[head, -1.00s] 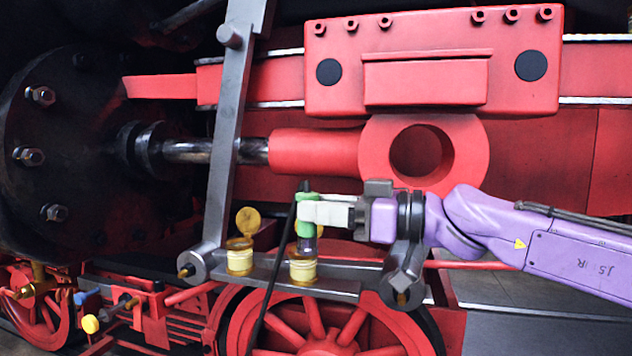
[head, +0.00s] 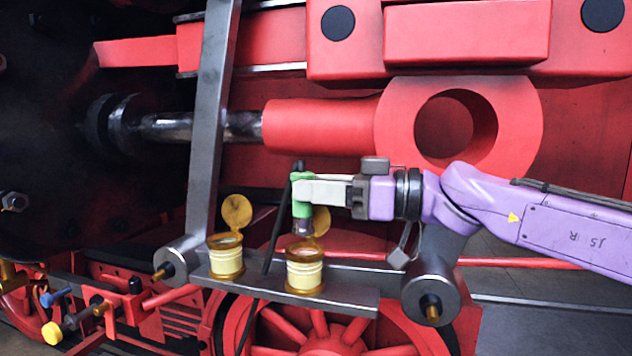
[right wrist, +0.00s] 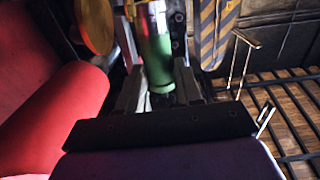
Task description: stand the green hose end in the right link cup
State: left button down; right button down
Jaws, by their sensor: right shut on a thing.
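The green hose end (head: 302,194) is upright between the fingertips of my right gripper (head: 303,189), which is shut on it. Its lower tip hangs just above the mouth of the right link cup (head: 305,272), apart from it as far as I can see. That cup is cream and amber, with its round lid (head: 321,221) flipped up behind. In the right wrist view the green hose end (right wrist: 158,62) stands between the two fingers. The cup's inside is hardly visible. My left gripper is not in view.
The left link cup (head: 226,258) stands beside it on the same grey link bar (head: 345,290), its lid (head: 237,211) also open. The black hose (head: 277,232) runs down between the cups. A grey lever (head: 210,120) rises at left; a red rod eye (head: 520,115) is above.

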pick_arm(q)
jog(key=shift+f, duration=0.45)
pick_arm(e)
jog(key=shift+f, duration=0.65)
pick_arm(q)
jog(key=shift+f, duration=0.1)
pick_arm(e)
jog(key=shift+w, duration=0.1)
